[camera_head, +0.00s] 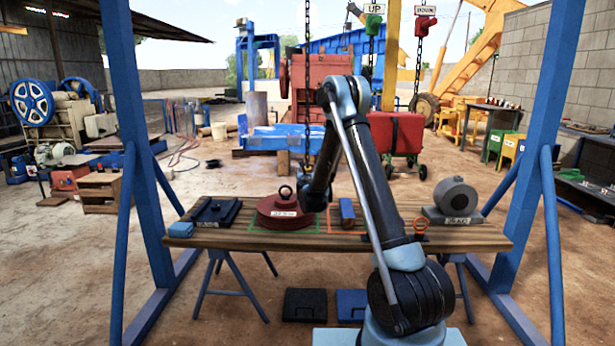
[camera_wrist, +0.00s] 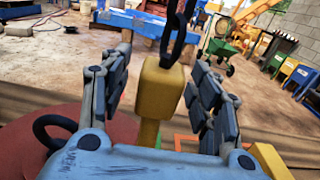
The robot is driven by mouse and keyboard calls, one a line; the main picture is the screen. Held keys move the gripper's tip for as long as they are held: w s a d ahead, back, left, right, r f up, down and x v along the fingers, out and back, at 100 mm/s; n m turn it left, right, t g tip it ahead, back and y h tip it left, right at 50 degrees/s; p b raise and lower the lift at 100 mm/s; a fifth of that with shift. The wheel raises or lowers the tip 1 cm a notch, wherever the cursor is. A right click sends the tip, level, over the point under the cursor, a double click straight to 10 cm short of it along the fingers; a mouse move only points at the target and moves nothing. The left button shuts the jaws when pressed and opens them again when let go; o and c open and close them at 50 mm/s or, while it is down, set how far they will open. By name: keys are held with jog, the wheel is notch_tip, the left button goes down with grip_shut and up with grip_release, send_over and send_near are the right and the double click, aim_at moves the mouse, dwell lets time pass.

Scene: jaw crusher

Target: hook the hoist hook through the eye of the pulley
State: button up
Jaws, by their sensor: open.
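The pulley is a round red piece (camera_head: 291,213) with a dark eye (camera_head: 286,192) standing on top, lying on the wooden table. In the wrist view the eye (camera_wrist: 52,128) is at lower left, above the red disc (camera_wrist: 118,135). The hoist chain (camera_head: 308,105) hangs down behind my arm. The yellow hoist hook block (camera_wrist: 163,82) hangs from a dark link between my fingers, with a yellow stem below; its hook tip is hidden by my gripper body. My gripper (camera_wrist: 162,75) is open, with a finger on each side of the block and visible gaps. The hook and eye appear apart.
Green UP (camera_head: 373,24) and red DOWN (camera_head: 425,25) handles hang above.

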jog(key=shift+c, duration=0.6)
grip_shut()
jog(key=shift+s, duration=0.15)
jog(key=s+r, duration=0.1)
jog(key=s, duration=0.9)
jog(key=shift+r, duration=0.25)
dwell(0.5)
jog(key=shift+s, duration=0.1)
jog(key=a, duration=1.1)
jog(key=shift+s, duration=0.4)
dwell(1.5)
jog(key=shift+w, duration=0.15)
dwell(0.3)
